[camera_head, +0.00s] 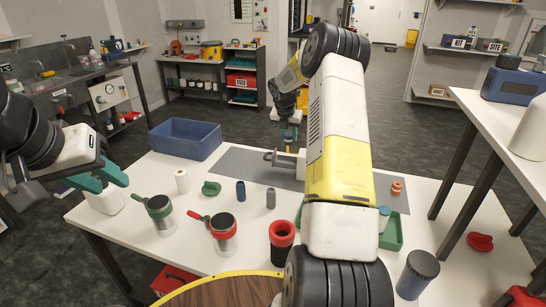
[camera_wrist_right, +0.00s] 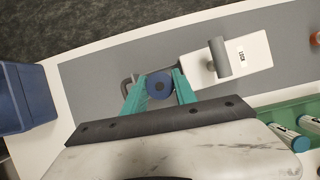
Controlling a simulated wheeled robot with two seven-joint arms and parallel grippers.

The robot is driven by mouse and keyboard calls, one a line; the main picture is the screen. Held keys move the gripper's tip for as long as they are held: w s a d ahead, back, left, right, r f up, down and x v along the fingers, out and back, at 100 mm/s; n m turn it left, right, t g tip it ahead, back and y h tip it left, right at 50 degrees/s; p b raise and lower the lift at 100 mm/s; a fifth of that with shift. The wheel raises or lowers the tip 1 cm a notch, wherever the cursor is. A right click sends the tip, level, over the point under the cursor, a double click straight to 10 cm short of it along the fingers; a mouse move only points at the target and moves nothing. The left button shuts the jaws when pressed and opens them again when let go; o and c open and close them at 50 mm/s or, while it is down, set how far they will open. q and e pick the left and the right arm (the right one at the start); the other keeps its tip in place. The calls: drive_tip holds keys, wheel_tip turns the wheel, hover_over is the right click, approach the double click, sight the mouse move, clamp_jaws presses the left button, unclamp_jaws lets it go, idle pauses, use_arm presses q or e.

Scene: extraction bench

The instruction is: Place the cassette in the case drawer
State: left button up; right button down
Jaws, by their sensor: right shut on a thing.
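My right gripper (camera_wrist_right: 160,92) has its teal fingers closed on a round blue piece (camera_wrist_right: 159,85) with a dark centre, which may be the cassette; this is not certain. In the head view my right gripper (camera_head: 289,136) is above the grey mat (camera_head: 236,164), partly hidden by my own arm. A white labelled block with a grey upright handle, possibly the case (camera_wrist_right: 247,58), lies on the mat to the right of the gripper in the wrist view. I cannot make out a drawer. A grey bracket lies beside the held piece. My left gripper (camera_head: 98,178) is open and empty at the left table edge.
A blue bin (camera_head: 186,139) stands at the back left of the white table. A green tray (camera_head: 392,234) holding vials is at right, partly behind my arm.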

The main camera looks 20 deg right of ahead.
wheel_tip(320, 180, down, 10)
drive_tip(key=shift+d+r, duration=0.1)
drive_tip(key=shift+d, duration=0.05)
idle(0.4)
drive_tip(key=c, duration=1.3)
unclamp_jaws()
drive_tip(key=shift+w, duration=0.1)
